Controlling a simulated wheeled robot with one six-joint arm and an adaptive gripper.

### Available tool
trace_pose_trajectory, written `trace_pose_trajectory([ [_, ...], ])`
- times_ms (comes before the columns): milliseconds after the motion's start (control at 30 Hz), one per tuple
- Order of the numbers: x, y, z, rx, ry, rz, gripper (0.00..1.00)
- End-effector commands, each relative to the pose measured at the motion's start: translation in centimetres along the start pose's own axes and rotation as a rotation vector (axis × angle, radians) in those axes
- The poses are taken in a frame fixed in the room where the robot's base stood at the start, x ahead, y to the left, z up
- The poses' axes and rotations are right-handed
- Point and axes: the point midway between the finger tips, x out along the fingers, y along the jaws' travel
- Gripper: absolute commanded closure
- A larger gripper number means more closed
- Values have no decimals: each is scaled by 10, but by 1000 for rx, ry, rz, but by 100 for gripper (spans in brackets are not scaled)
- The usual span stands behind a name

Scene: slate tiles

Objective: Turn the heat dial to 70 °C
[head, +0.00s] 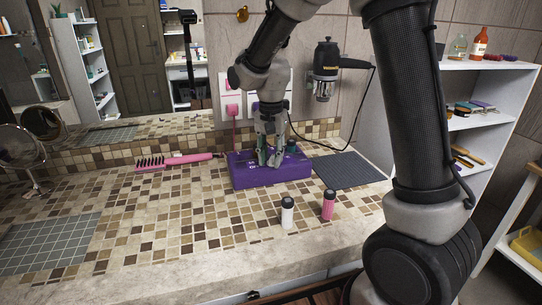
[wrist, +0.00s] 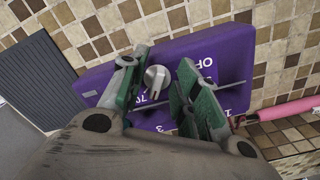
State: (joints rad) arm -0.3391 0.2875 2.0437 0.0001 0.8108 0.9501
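A purple heater box (head: 296,172) stands on the tiled counter; it also shows in the wrist view (wrist: 90,82). Its silver dial (wrist: 157,78) is on the top face, with a narrow notched part towards the bottom of the picture. White lettering shows around it: part of "OFF" to the right and what looks like "70" at lower left, partly covered by a finger. My gripper (head: 269,160) is down at the box. In the wrist view its green-padded fingers (wrist: 156,72) are apart, one on each side of the dial, with small gaps visible. Whether either touches it is unclear.
A pink brush (head: 175,160) lies left of the box. A dark ribbed mat (head: 346,170) lies to its right. A white bottle (head: 287,212) and a pink bottle (head: 328,205) stand in front. A hair dryer (head: 326,62) hangs on the wall behind, its cord looping down.

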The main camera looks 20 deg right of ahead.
Motion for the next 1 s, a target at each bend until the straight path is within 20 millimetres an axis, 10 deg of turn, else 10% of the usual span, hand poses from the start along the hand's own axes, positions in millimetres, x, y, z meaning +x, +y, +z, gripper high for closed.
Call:
trace_pose_trajectory([
  [700, -111, -1, 0, 0, 1, -2, 69],
  [1000, -120, 0, 0, 0, 0, 0, 69],
])
